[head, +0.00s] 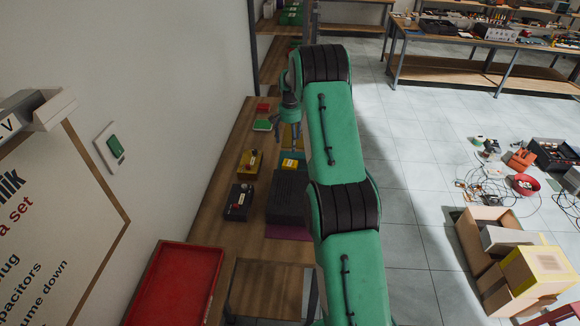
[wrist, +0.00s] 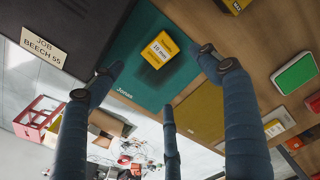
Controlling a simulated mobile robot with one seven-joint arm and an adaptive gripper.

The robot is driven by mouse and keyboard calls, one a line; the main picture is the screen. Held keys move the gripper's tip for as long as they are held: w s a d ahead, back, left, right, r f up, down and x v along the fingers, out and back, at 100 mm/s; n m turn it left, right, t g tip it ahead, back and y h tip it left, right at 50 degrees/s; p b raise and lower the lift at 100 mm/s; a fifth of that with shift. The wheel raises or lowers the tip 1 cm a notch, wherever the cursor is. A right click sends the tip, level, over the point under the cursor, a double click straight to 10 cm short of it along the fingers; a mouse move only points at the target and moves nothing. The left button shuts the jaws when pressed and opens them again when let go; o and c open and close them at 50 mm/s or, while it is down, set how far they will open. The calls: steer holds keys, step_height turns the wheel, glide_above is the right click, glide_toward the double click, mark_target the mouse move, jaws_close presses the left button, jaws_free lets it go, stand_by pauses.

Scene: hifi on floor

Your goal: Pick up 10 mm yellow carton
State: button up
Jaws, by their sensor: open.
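The 10 mm yellow carton (wrist: 160,50) is a small box with a white "10 mm" label. In the wrist view it lies on a teal mat (wrist: 145,25) marked "Jonas". In the head view the carton (head: 290,163) shows small on the bench, below my gripper (head: 293,143). In the wrist view my gripper (wrist: 163,82) has its dark fingers spread wide, with the carton framed between them. The fingers do not appear to touch it, and nothing is held. The exact gap to the carton is hard to judge.
A dark grey box (head: 288,195) stands close in front of the carton. A yellow box (head: 250,163) and a black box (head: 238,202) with knobs stand to the left, near the wall. A red tray (head: 175,285) lies nearer. A green item (wrist: 295,72) lies at the wrist view's right.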

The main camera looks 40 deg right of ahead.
glide_above(290, 163)
steer(key=shift+f+p, duration=0.35)
steer(key=shift+f, duration=3.9)
steer(key=shift+f, duration=0.1)
steer(key=shift+f+p, duration=0.5)
steer(key=shift+f, duration=2)
steer(key=shift+c, duration=0.3)
steer(key=c, duration=1.3)
